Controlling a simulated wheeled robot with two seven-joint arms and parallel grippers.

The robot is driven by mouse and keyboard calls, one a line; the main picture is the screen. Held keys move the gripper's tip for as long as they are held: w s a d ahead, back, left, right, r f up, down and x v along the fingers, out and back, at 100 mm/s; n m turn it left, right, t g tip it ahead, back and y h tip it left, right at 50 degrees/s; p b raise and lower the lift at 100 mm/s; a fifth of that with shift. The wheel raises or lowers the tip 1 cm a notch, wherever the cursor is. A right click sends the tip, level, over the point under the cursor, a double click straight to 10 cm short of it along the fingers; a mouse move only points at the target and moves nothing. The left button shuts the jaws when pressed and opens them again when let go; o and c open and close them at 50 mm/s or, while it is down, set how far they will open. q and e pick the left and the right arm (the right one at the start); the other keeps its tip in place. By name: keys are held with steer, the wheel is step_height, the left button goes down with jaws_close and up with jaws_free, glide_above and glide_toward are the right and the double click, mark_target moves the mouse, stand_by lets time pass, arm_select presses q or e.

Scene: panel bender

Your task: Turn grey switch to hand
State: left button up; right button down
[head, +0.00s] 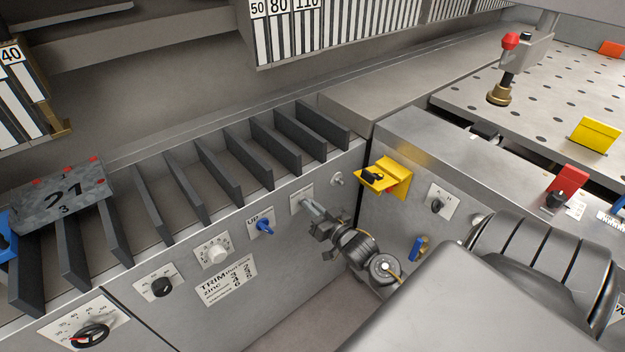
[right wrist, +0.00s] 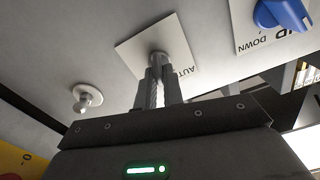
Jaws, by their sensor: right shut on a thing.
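The grey switch (right wrist: 157,58) sits on a white label plate on the grey front panel. In the right wrist view the plate (right wrist: 178,45) reads "AUTO" on one side; the rest of its lettering is hidden. My right gripper (right wrist: 160,78) is shut on the switch, with a finger on each side of it. In the head view the right gripper (head: 310,208) reaches the panel just below the white plate (head: 301,198), and its fingers hide most of the switch. I cannot tell which way the switch points. My left gripper is not in view.
A blue UP/DOWN knob (head: 264,226) is close to the left of the gripper. A small metal toggle (head: 337,179) and a yellow bracket (head: 386,177) are to the right. White (head: 215,254) and black (head: 161,287) dials lie further left. Dark slotted dividers stand above the panel.

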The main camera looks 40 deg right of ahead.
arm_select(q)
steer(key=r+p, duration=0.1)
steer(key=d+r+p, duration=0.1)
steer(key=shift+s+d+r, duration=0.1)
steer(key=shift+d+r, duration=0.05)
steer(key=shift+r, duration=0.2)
arm_select(e)
steer(key=m, duration=0.3)
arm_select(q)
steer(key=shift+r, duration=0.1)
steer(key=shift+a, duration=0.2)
arm_select(e)
steer(key=c, duration=1.5)
jaws_free()
steer(key=shift+d, duration=0.1)
